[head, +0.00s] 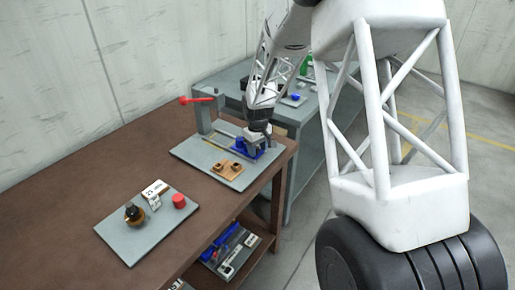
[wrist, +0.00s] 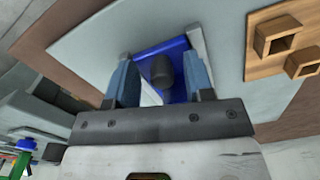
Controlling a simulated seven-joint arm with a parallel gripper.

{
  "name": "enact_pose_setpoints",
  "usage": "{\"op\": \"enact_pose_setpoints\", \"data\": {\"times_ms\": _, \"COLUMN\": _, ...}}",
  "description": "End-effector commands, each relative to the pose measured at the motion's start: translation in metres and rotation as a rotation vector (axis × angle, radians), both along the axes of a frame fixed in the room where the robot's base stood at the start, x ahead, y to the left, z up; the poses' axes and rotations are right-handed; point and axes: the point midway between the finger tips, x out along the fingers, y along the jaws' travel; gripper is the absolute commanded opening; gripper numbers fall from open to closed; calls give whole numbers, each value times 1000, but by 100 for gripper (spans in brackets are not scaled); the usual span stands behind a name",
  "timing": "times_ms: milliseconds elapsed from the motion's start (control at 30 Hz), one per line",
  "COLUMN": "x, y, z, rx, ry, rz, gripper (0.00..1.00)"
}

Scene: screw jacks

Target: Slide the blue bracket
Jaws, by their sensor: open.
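The blue bracket (head: 243,153) sits on a grey plate (head: 197,148) on the brown workbench, partly hidden under my gripper (head: 252,142) in the head view. In the wrist view the blue bracket (wrist: 178,88) lies between and beyond the fingers of my gripper (wrist: 160,82). A dark round knob (wrist: 162,68) stands up from the bracket, in the gap between the fingers. My gripper is open, with one finger on each side of the knob. I cannot tell whether either finger touches the knob or bracket.
A tan block with square sockets (head: 229,169) sits close beside the bracket. A post with a red-tipped lever (head: 197,100) rises at the plate's back.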

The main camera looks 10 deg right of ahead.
Motion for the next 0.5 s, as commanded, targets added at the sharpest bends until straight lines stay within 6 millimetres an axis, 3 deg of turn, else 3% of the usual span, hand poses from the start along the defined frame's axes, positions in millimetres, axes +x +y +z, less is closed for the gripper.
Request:
{"op": "enact_pose_setpoints", "data": {"times_ms": 267, "x": 0, "y": 0, "z": 14, "rx": 1, "ry": -1, "rz": 0, "gripper": 48}}
{"op": "enact_pose_setpoints", "data": {"times_ms": 500, "x": 0, "y": 0, "z": 43, "rx": 0, "ry": -2, "rz": 0, "gripper": 48}}
